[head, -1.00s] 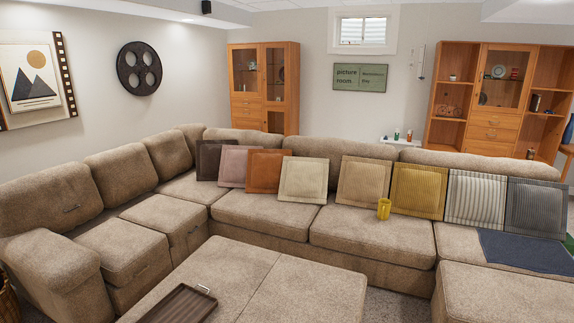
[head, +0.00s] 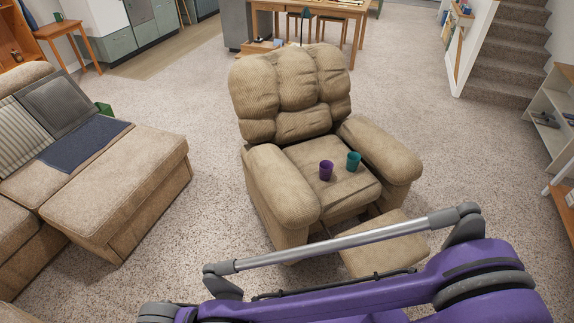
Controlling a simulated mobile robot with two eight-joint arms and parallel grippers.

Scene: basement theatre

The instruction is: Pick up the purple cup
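The purple cup (head: 326,170) stands upright on the seat of a tan recliner (head: 283,185), near the middle of the picture. A teal cup (head: 353,161) stands just to its right, a small gap apart. One of my arms, purple and grey, crosses the bottom of the head view in front of the recliner's footrest. Neither of my grippers shows in this view.
A tan sofa section (head: 120,185) with a dark blue blanket (head: 85,143) is at the left. A wooden table (head: 309,8) stands behind the recliner. Stairs (head: 505,60) and a white shelf (head: 552,120) are at the right. Open carpet (head: 425,110) lies right of the recliner.

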